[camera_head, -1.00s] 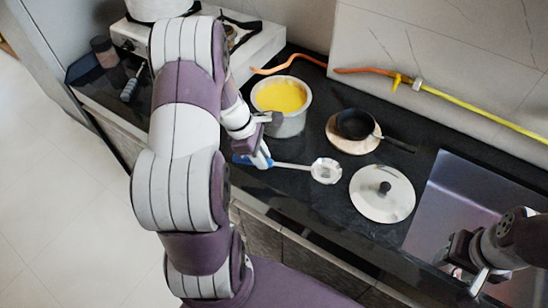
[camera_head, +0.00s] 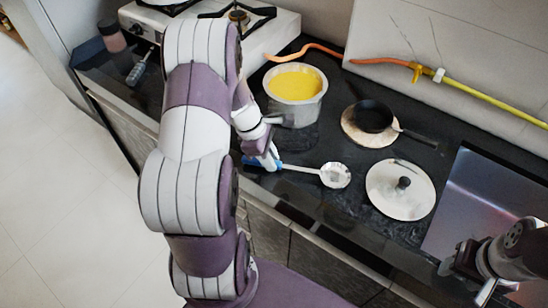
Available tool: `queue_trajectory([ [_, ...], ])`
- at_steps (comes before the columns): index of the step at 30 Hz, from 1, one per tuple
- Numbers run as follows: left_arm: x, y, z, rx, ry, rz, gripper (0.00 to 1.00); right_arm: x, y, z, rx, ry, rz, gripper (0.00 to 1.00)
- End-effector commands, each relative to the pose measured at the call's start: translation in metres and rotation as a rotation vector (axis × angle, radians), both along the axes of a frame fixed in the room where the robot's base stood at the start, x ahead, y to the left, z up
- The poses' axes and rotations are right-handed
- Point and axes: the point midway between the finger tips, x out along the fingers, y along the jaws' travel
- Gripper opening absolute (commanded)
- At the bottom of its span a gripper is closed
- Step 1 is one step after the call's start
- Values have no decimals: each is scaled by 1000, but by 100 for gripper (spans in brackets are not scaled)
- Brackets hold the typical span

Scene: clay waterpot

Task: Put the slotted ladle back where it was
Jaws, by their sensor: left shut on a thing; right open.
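The slotted ladle (camera_head: 335,175) has a pale round head and a long thin handle with a blue grip. It lies low over the dark counter in front of the pot, its head pointing right. My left gripper (camera_head: 266,160) is shut on the blue grip end; its arm hides part of the scene to the left. I cannot tell whether the ladle touches the counter.
A pot (camera_head: 296,107) of yellow liquid stands behind the ladle. A small black pan (camera_head: 373,116) sits on a round wooden board (camera_head: 352,133). A metal lid (camera_head: 400,205) lies right of the ladle. A white stove (camera_head: 285,30) is at the back, and the sink (camera_head: 490,190) at the right.

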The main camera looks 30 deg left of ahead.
Motion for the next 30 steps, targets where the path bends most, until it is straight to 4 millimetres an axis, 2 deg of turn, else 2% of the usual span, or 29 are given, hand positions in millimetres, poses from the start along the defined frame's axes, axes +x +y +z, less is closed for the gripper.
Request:
queue_trajectory([
  [15,0,0,-11,-1,0,0,0,0,0,-7,0,0,0,51],
  [16,0,0,-10,-1,0,0,32,0,0,-6,0,0,0,51],
  [18,0,0,-10,-1,0,0,52,0,0,-6,0,0,0,51],
  [26,0,0,-10,0,0,0,52,0,0,-6,0,0,0,51],
  [30,1,1,-1,0,0,-1,52,0,0,3,0,0,0,51],
])
